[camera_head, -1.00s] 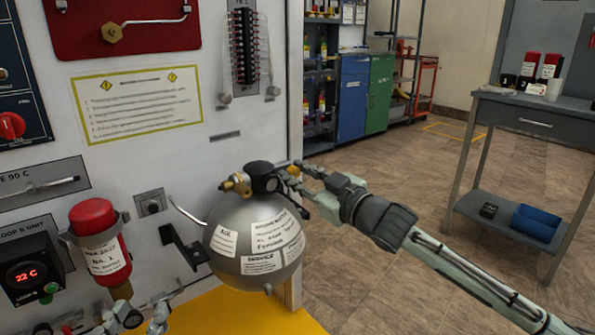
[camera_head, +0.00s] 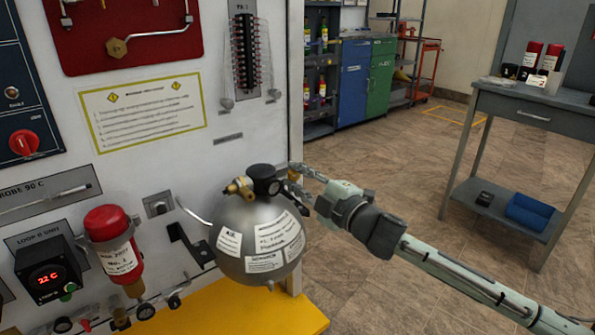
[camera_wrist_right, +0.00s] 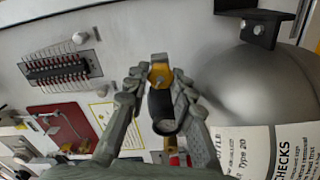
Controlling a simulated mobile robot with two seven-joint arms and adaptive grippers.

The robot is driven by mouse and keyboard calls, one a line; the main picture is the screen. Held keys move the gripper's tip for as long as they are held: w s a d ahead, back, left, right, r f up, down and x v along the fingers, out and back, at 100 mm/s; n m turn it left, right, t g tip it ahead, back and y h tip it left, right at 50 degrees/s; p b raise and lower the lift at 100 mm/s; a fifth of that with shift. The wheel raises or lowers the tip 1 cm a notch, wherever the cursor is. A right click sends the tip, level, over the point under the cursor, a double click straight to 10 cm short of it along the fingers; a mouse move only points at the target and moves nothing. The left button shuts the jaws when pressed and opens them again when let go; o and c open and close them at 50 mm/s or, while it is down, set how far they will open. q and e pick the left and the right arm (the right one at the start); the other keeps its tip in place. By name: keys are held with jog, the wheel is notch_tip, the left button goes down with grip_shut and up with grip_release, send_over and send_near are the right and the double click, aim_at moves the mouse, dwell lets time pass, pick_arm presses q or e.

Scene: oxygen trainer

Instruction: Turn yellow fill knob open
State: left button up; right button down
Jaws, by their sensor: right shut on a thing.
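The yellow fill knob (camera_head: 294,173) is at the right of the valve on top of a round grey metal tank (camera_head: 229,219). In the right wrist view the yellow knob (camera_wrist_right: 160,74) shows between the fingertips, with a black cylindrical part in front of it. My right gripper (camera_head: 298,181) reaches in from the right and is shut on the knob. Its two fingers (camera_wrist_right: 158,87) lie on either side of it. The fingers partly hide the knob in the head view. My left gripper is not in view.
A black gauge (camera_head: 265,180) and brass fitting (camera_head: 241,188) sit beside the knob. The tank is by a white panel (camera_head: 160,50), above a yellow surface (camera_head: 240,312). A red cylinder (camera_head: 111,239) is at left. Open floor lies right, before a grey table (camera_head: 545,112).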

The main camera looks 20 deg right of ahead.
jog(key=n+p, duration=0.2)
jog(key=n, duration=0.3)
jog(key=shift+n, duration=0.3)
jog(key=n+p, duration=0.1)
jog(key=n, duration=0.2)
jog(key=shift+n, duration=0.3)
jog(key=n+p, duration=0.1)
jog(key=n, duration=0.1)
jog(key=shift+f+n, duration=0.1)
jog(key=shift+n, duration=0.2)
jog(key=n+p, duration=0.1)
jog(key=n, duration=0.3)
jog(key=shift+n+p, duration=0.3)
jog(key=n+p, duration=0.1)
jog(key=n, duration=0.3)
jog(key=shift+d+f, duration=0.1)
jog(key=n, duration=0.2)
jog(key=shift+n, duration=0.3)
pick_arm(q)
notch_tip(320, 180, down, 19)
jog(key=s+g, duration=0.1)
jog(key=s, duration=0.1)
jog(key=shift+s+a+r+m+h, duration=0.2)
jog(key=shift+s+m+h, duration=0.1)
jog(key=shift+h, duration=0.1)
pick_arm(e)
jog(key=shift+n, duration=0.9)
